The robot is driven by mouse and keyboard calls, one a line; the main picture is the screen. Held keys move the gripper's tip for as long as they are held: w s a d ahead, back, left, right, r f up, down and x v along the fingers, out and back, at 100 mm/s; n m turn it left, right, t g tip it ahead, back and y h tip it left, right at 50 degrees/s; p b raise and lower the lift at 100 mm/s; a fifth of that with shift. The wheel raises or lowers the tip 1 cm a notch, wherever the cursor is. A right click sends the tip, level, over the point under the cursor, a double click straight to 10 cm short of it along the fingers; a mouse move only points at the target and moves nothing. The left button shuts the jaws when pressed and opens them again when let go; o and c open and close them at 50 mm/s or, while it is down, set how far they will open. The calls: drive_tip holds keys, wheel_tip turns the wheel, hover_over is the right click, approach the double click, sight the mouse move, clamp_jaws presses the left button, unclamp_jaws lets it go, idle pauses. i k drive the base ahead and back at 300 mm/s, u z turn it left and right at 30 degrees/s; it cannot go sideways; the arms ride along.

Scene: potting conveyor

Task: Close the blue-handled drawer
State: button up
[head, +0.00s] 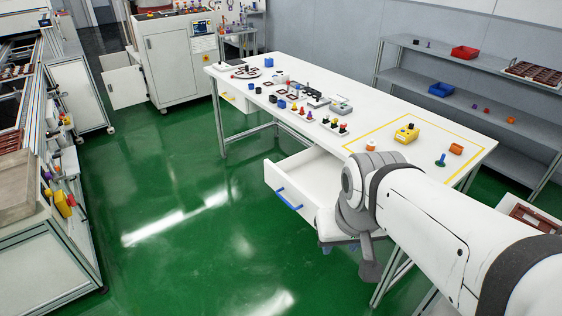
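The blue-handled drawer (283,183) stands pulled out from under the white workbench, below its near long side. Its blue handle (289,198) is on the white front panel, facing the open floor. Part of the drawer's right side is hidden behind my arm. My arm reaches in from the lower right and its wrist is just right of the drawer front. My gripper is hidden behind or below the wrist, so I cannot see its fingers or whether it touches the drawer.
The white workbench (290,66) carries several small parts and a yellow device (407,134). Another drawer (233,100) shows under its far end. Grey shelves (470,98) stand at the right, a conveyor (27,97) at the left. The green floor (170,215) before the drawer is clear.

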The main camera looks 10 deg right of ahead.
sight(308, 181)
drive_tip(key=u, duration=0.05)
drive_tip(key=i, duration=1)
